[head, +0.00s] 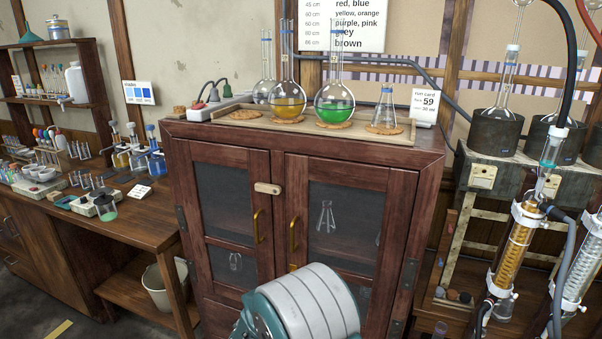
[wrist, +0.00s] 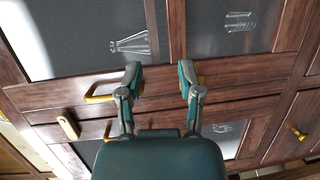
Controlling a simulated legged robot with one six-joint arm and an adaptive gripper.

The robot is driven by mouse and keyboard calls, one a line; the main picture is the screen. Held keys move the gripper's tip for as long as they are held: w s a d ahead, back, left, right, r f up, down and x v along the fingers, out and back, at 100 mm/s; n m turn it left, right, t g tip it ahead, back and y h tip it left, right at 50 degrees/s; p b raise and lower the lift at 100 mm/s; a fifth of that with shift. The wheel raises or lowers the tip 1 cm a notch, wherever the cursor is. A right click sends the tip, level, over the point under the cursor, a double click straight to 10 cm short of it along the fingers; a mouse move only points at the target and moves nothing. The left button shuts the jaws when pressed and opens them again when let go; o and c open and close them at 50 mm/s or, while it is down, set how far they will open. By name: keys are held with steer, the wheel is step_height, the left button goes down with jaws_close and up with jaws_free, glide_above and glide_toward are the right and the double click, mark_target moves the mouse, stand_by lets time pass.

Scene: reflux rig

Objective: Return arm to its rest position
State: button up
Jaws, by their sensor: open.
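My gripper (wrist: 160,78) shows in the wrist view with its two green and grey fingers apart and nothing between them. It faces the front of a dark wooden cabinet (wrist: 235,68), and I cannot tell how far off it is. In the head view a white and teal part of my arm rises at the bottom centre, in front of the cabinet (head: 228,160). The gripper's fingers do not show there.
The cabinet has yellow handles (head: 293,235) and a wooden latch (head: 267,188). On top, a tray (head: 215,115) bears flasks, including a green one (head: 335,112) and an amber one (head: 288,106). A cluttered bench (head: 140,222) stands left, and condensers (head: 512,250) stand right.

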steer(key=s+d+r+m+g, duration=0.7)
steer(key=s+d+r+g, duration=0.45)
steer(key=d, duration=0.55)
steer(key=s+r+m+t+y, duration=0.1)
steer(key=s+y, duration=0.4)
steer(key=s, duration=0.5)
steer(key=s+a+r+m+t+y, duration=0.1)
steer(key=s+r+y, duration=0.4)
steer(key=s, duration=0.6)
steer(key=shift+s+a+r+m+t, duration=0.15)
steer(key=shift+s+a+m+t, duration=0.1)
steer(key=shift+m+t, duration=0.55)
